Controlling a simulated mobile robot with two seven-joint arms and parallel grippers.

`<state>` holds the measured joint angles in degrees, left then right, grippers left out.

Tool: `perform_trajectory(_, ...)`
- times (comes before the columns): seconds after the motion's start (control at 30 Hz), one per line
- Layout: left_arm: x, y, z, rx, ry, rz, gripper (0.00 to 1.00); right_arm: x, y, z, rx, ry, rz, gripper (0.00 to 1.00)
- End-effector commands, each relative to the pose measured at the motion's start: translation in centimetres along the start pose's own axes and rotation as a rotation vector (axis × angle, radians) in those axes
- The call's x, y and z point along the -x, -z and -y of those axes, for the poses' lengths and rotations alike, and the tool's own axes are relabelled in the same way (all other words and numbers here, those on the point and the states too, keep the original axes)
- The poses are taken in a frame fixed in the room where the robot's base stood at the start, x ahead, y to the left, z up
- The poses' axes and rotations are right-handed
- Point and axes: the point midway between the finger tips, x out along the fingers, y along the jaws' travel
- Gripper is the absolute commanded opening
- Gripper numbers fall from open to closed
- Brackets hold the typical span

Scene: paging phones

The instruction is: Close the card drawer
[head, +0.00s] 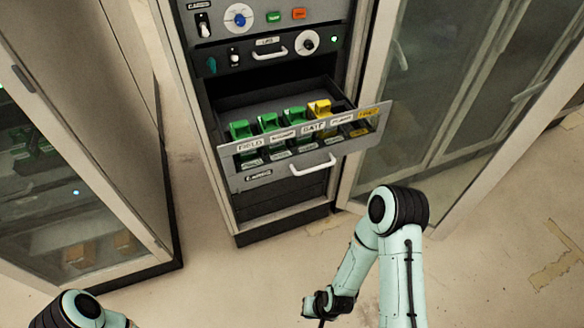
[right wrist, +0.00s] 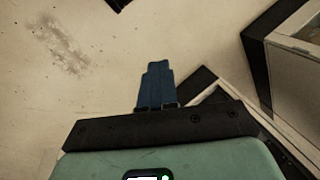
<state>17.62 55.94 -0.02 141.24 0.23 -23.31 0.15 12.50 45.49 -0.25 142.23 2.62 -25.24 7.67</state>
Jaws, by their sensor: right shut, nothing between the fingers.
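The card drawer (head: 232,172) is pulled out of the rack in the head view. Its front panel stands well forward of the rack face and carries a white bar handle (head: 313,165). Green cards (head: 268,122) and a yellow card (head: 320,108) stand inside it behind labels such as FIELD and GATE. My right arm reaches in below and right of the drawer, apart from it. My right gripper's blue fingers (right wrist: 157,85) show in the right wrist view, shut and empty over the floor. Only a bit of my left arm shows at the lower left; its gripper is out of view.
Above the drawer are rack panels with knobs and another handle (head: 270,54). A glass-fronted cabinet (head: 75,190) stands at left. Tall glass doors (head: 470,90) stand right of the rack. The floor (head: 220,285) before the rack is clear apart from my arms.

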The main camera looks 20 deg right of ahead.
Motion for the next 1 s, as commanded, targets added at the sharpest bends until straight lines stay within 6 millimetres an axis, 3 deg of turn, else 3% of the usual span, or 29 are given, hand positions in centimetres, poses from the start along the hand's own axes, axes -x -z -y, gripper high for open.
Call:
perform_trajectory(0.03, -1.9, 0.3, 0.8, 0.003, 0.001, -0.013, 0.81, 0.2, 2.6, 0.9, -0.027, 0.025, -0.097, 0.0)
perform_trajectory(0.2, -5.0, 2.1, 1.9, 0.008, 0.001, -0.068, 0.81, 5.2, 10.2, 5.6, -0.17, 0.175, -0.398, 0.0)
perform_trajectory(0.4, -8.4, 4.6, 3.0, 0.011, 0.0, -0.134, 0.81, 14.5, 15.3, 10.8, -0.354, 0.475, -0.684, 0.0)
perform_trajectory(0.53, -10.6, 6.3, 3.6, 0.013, -0.001, -0.175, 0.81, 21.1, 16.3, 12.9, -0.481, 0.718, -0.808, 0.0)
perform_trajectory(0.7, -12.7, 8.1, 4.2, 0.016, -0.001, -0.213, 0.81, 27.9, 15.8, 13.4, -0.614, 0.997, -0.884, 0.0)
perform_trajectory(0.83, -13.3, 8.8, 4.4, 0.016, -0.001, -0.232, 0.81, 30.7, 15.3, 13.2, -0.67, 1.119, -0.899, 0.0)
perform_trajectory(1.0, -12.9, 8.5, 4.3, 0.015, -0.002, -0.226, 0.81, 31.9, 15.2, 13.2, -0.692, 1.159, -0.903, 0.0)
